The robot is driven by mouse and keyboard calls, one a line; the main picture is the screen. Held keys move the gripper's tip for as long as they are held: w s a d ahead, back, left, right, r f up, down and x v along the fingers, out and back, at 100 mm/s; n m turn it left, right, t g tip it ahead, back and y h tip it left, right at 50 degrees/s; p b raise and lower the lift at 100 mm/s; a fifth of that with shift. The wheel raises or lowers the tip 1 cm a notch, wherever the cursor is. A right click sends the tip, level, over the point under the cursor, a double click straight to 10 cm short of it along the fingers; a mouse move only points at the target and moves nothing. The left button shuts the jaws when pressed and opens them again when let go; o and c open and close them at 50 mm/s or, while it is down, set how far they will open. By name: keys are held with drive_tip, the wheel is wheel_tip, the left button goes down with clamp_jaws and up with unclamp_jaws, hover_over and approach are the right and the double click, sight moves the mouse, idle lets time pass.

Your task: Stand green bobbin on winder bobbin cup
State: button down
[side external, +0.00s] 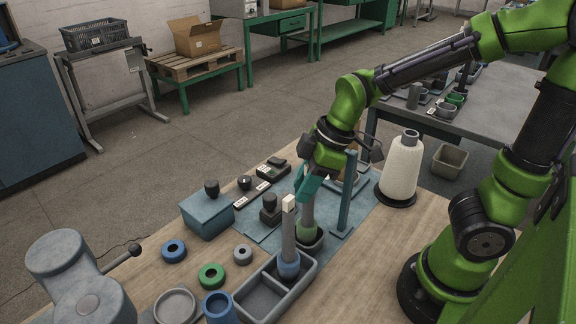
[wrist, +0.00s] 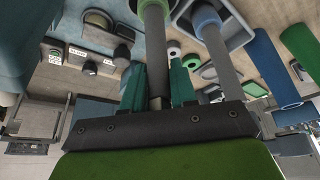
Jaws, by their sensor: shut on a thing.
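The green bobbin, a grey shaft with a green base (side external: 306,230), stands about upright, its base at the mouth of the grey winder bobbin cup (side external: 311,246). I cannot tell whether the base touches the cup floor. My gripper (side external: 309,186) has teal fingers shut on the upper part of the shaft. In the wrist view, the shaft (wrist: 156,55) runs between the fingers (wrist: 157,88), with the green base (wrist: 152,5) at the top edge. The cup is partly hidden behind the blue-based bobbin in the side view.
A blue-based bobbin (side external: 289,258) stands in the grey compartment tray (side external: 246,310), close in front of the cup. A teal post (side external: 346,205) rises right of my gripper. A white yarn cone (side external: 401,168) stands farther right. Blue (side external: 174,250), green (side external: 211,275) and grey rings lie left.

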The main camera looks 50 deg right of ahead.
drive_tip(key=c, duration=0.8)
unclamp_jaws()
drive_tip(key=shift+r, duration=0.1)
drive_tip(key=v, duration=1.6)
drive_tip(key=shift+r, duration=0.35)
drive_tip(key=shift+d, duration=0.1)
